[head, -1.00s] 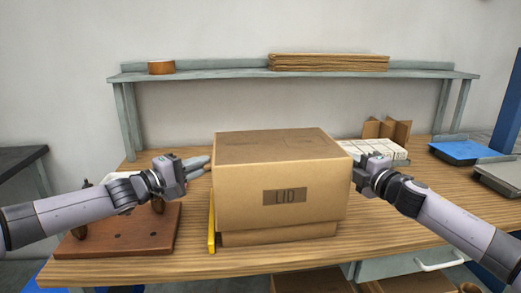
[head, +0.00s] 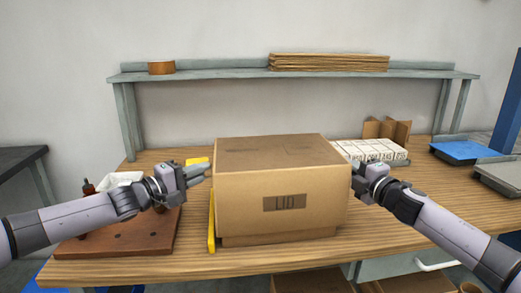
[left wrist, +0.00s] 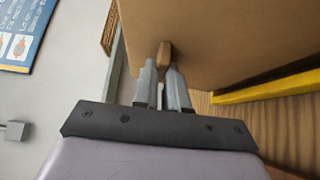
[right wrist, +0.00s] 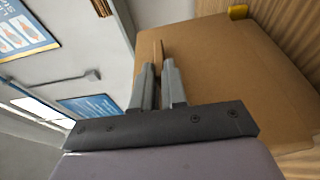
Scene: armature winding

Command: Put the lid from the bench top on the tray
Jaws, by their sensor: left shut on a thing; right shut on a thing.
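The lid (head: 282,190), a large brown cardboard cover marked LID, is level over the tray (head: 280,239). Only a low strip of the tray's front shows below the lid's rim; the rest is hidden inside or behind it. My left gripper (head: 207,168) is at the lid's left side, shut on a small tab (left wrist: 164,54) there. My right gripper (head: 354,169) is at the lid's right side, shut on a matching tab (right wrist: 158,54). I cannot tell whether the lid is fully seated.
A yellow guide (head: 211,222) stands close along the tray's left side. A brown board (head: 125,238) lies left under my left arm. A white partitioned box (head: 370,151) and a cardboard divider (head: 387,130) are behind right. A shelf (head: 230,73) spans the back.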

